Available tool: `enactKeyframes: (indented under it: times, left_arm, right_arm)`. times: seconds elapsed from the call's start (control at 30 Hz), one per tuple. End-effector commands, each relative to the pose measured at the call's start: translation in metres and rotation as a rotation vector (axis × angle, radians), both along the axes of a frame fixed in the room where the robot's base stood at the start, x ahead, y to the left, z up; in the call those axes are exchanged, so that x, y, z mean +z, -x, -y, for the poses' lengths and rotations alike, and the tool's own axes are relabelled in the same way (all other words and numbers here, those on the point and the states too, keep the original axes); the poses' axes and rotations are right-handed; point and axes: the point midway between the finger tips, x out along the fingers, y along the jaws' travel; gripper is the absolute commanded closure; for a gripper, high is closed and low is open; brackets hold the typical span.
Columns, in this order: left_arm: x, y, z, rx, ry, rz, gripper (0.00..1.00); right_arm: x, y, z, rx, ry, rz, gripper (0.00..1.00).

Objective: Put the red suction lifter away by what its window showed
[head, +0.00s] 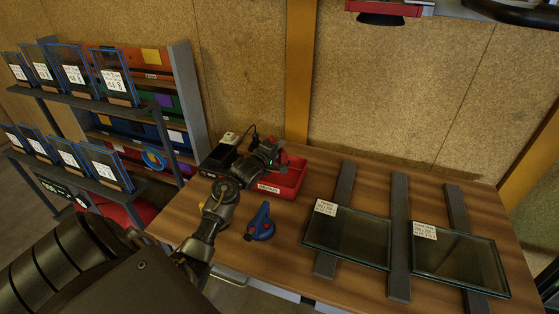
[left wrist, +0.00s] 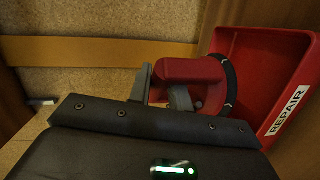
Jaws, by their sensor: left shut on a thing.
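My left gripper (head: 272,152) is shut on the red suction lifter (left wrist: 190,72), which shows best in the left wrist view with a dark round rim at its right side. In the head view, my gripper mostly hides the lifter. The gripper is at the back left of the workbench, at the red bin (head: 290,183) labelled REPAIR. In the left wrist view the bin (left wrist: 262,62) lies just behind and right of the lifter; I cannot tell whether they touch. The lifter's window cannot be made out. My right gripper is not in view.
A dark box (head: 217,160) with a cable stands left of the bin. A blue suction lifter (head: 260,224) stands on the bench (head: 285,262). Two glass panes (head: 350,240) (head: 460,263) lie on grey rails at right. A rack at left holds several labelled panes.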

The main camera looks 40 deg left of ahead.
Motion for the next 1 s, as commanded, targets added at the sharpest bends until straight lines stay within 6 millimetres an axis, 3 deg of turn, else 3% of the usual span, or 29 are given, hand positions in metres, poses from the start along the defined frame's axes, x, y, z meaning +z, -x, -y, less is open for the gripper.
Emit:
enactKeyframes:
  times: [0.03, 0.2, 0.53, 0.8, 1.0]
  left_arm:
    - [-0.012, -0.006, -0.004, 0.0, 0.003, -0.006, 1.0]
    - [-0.034, -0.022, -0.016, -0.001, 0.001, -0.002, 1.0]
    - [-0.045, -0.029, -0.021, -0.001, -0.001, -0.001, 1.0]
    - [-0.074, -0.03, -0.022, 0.0, 0.0, -0.001, 1.0]
    - [-0.077, -0.03, -0.022, 0.0, -0.001, 0.0, 1.0]
  right_arm:
    - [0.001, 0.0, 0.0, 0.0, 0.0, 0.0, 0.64]
    - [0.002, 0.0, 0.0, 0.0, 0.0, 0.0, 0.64]
    - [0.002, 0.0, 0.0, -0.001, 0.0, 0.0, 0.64]
    - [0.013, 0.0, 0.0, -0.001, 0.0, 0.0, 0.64]
    - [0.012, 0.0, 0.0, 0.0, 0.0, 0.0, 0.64]
